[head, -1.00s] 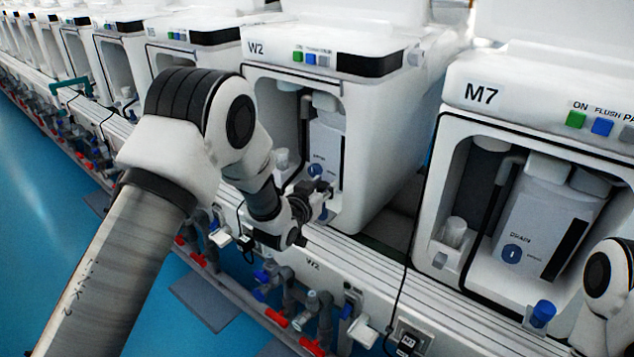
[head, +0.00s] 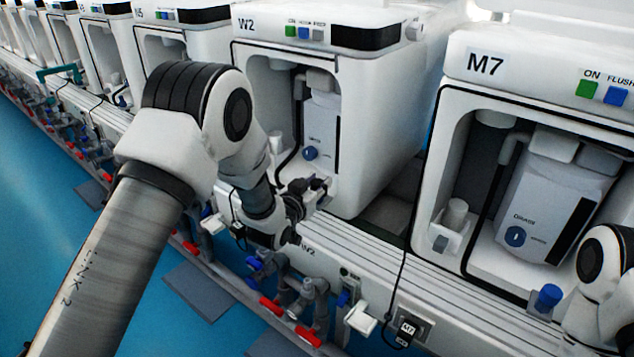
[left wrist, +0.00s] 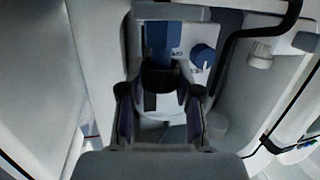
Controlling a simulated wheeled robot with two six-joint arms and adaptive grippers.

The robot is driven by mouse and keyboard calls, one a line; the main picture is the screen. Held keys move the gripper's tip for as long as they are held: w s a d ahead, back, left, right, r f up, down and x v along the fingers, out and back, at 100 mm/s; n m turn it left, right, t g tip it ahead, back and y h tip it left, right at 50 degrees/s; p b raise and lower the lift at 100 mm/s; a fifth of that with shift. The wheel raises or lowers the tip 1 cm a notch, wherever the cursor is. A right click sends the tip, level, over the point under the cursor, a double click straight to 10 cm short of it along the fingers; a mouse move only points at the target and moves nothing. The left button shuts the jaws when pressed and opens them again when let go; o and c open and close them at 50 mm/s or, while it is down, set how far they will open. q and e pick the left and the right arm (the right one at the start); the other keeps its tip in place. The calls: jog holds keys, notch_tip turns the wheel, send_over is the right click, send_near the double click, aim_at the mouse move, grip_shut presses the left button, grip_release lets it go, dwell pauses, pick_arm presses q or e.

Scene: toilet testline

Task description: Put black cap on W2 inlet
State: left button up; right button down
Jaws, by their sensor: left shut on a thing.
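The machine marked W2 (head: 377,75) stands at centre, its front bay open, with a blue drain knob (head: 310,153) inside. My left gripper (head: 316,186) is at the lower front edge of this bay. In the left wrist view the gripper (left wrist: 161,88) is shut on a small dark piece, which looks like the black cap (left wrist: 160,76). A blue patch shows just beyond it; I cannot tell what it is. The W2 inlet is not clearly seen, probably behind the gripper. I cannot tell if the cap touches it. My right gripper is out of view.
The M7 machine (head: 560,83) stands at right, with a blue cap (head: 548,297) at its front. Pipes with red handles (head: 270,306) run below the white ledge (head: 350,262). More machines line up to the left. Blue floor lies in front.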

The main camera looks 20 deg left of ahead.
pick_arm(q)
jog(key=o, duration=0.8)
jog(key=shift+c, duration=0.2)
jog(key=shift+r, duration=0.2)
jog(key=shift+r+p, duration=0.5)
jog(key=shift+r, duration=0.1)
jog(key=p+v, duration=0.1)
jog(key=v, duration=1.1)
jog(key=shift+f, duration=0.2)
